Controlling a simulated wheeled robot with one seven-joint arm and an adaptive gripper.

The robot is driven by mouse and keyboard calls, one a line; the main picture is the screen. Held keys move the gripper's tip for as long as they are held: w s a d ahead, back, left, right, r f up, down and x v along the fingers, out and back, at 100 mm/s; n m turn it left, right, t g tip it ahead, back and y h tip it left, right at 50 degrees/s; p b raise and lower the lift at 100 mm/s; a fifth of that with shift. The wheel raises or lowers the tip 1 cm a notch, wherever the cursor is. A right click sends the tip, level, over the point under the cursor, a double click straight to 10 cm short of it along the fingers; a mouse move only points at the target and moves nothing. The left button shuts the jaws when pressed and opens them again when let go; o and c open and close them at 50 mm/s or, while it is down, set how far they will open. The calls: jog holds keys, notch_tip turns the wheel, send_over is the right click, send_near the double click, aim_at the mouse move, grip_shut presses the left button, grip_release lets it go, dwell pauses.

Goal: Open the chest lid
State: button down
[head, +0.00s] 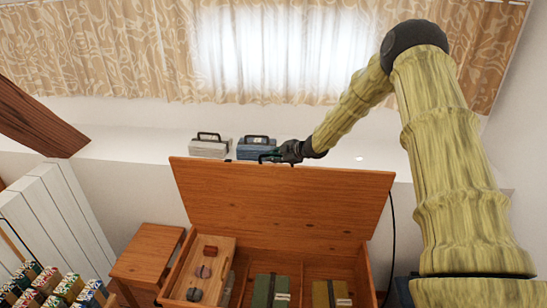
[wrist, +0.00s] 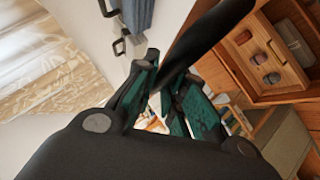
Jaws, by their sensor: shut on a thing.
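The wooden chest lid (head: 285,200) stands raised, close to upright, at the back of the chest (head: 262,252). The chest's inside is open to view. My gripper (head: 268,157) is at the lid's top edge, left of its middle, and is shut there. In the wrist view, the green-padded fingers of my gripper (wrist: 172,98) close around the end of a dark bar (wrist: 210,38) beside the lid. The exact contact is partly hidden by the fingers.
A grey box (head: 210,149) and a blue box (head: 256,145) with handles sit on the ledge behind the lid. Inside the chest are a small tray (head: 222,245) and folded bundles. A wooden stool (head: 147,254) and bottle-like items (head: 68,287) stand at left.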

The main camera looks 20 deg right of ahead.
jog(key=c, duration=1.5)
grip_release()
jog(key=shift+s+d+f, duration=0.1)
jog(key=shift+d+f, duration=0.1)
jog(key=shift+d, duration=0.05)
jog(key=shift+a, duration=0.3)
jog(key=shift+r, duration=0.1)
jog(key=shift+s+d+r, duration=0.35)
jog(key=v, duration=1)
jog(key=shift+s+r, duration=0.2)
jog(key=shift+s, duration=0.05)
